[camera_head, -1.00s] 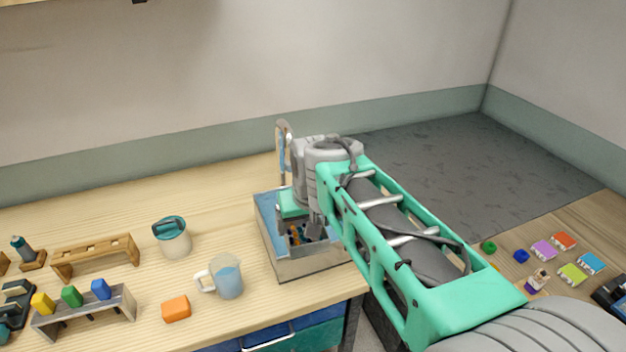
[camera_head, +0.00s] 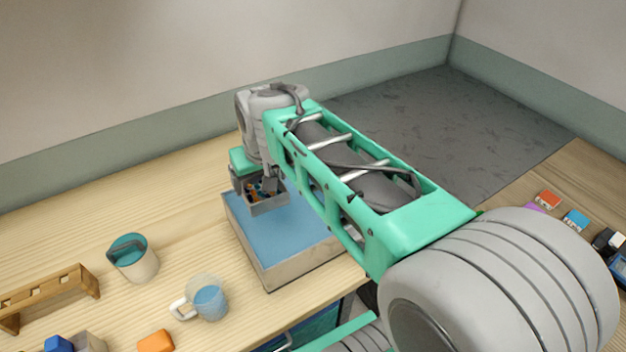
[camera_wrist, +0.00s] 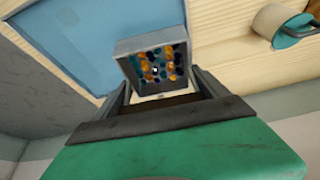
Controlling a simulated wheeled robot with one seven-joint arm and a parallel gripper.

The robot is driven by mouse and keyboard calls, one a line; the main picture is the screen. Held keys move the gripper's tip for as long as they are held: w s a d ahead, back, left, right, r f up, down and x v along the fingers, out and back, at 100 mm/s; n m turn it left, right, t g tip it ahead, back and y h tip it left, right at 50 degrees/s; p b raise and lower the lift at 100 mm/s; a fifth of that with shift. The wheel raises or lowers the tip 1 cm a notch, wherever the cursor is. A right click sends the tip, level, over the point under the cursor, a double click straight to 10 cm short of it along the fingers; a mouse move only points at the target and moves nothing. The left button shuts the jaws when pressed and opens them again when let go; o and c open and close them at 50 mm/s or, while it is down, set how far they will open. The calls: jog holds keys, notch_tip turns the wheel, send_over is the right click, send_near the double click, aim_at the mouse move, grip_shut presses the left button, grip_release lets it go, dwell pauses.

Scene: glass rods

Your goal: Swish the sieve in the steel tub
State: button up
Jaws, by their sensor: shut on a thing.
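The steel tub (camera_head: 296,267) stands on the wooden table and holds blue water; the water also shows in the wrist view (camera_wrist: 85,38). My gripper (camera_head: 254,184) is shut on the sieve (camera_head: 268,208), a small grey square basket. The sieve is over the tub's far end, above the water. In the wrist view, the sieve (camera_wrist: 177,39) sits between my fingers (camera_wrist: 162,97). Several orange, teal and dark rod ends show inside it. My gripper hides part of the sieve in the head view.
An orange block (camera_head: 155,342) and a wooden rack (camera_head: 48,296) are further left. A grey surface (camera_head: 420,135) lies to the right.

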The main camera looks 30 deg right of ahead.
jog(key=shift+r+p, duration=1.65)
jog(key=shift+r, duration=1)
jog(key=shift+f, duration=0.1)
